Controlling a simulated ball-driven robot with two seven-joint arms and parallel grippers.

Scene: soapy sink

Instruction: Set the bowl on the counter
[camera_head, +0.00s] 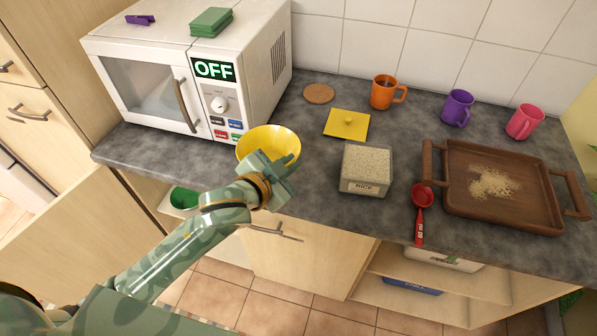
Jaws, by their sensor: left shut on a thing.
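A yellow bowl (268,139) is at the counter's front edge, just right of the microwave's front corner. It looks upright. My left gripper (272,170) reaches in from the lower left and is shut on the bowl's near side, hiding part of it. The grey counter (300,150) runs behind and to the right of the bowl. I cannot tell whether the bowl touches the counter or is just above it. My right gripper is not in view.
A white microwave (150,80) stands left of the bowl. A rice container (365,185), a yellow lid (333,123), a red scoop (421,197) and a wooden tray (470,213) are to the right. Mugs stand along the wall. Bare counter lies between bowl and rice.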

